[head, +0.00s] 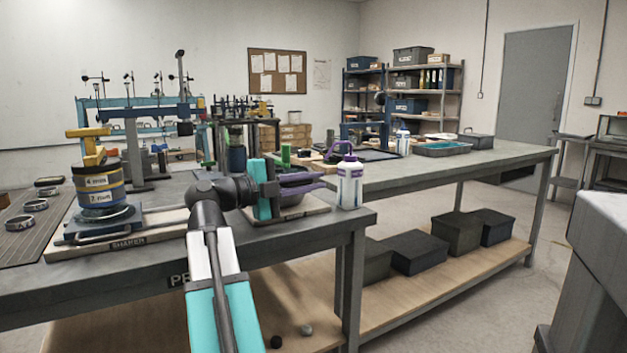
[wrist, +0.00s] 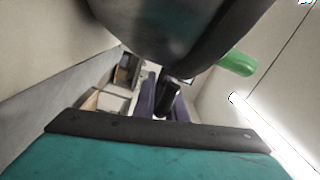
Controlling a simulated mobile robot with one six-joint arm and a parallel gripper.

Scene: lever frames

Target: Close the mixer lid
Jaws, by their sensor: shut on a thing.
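My gripper (head: 318,182), with a teal body and purple fingers, is at the near right end of the front bench, over a grey rounded vessel on a light base (head: 290,216) that appears to be the mixer. In the wrist view the purple fingers (wrist: 165,100) are shut on a small black part (wrist: 168,101), apparently the lid's handle. A large dark rounded body (wrist: 165,25), likely part of the mixer, fills the top of that view. The lid is mostly hidden, and I cannot tell its angle. A green part (wrist: 238,65) shows beside the dark body.
A white bottle with a purple top (head: 350,182) stands just right of my gripper. A shaker (head: 105,225) holding a banded jar (head: 100,185) is on the left. Several presses and stands crowd the bench behind.

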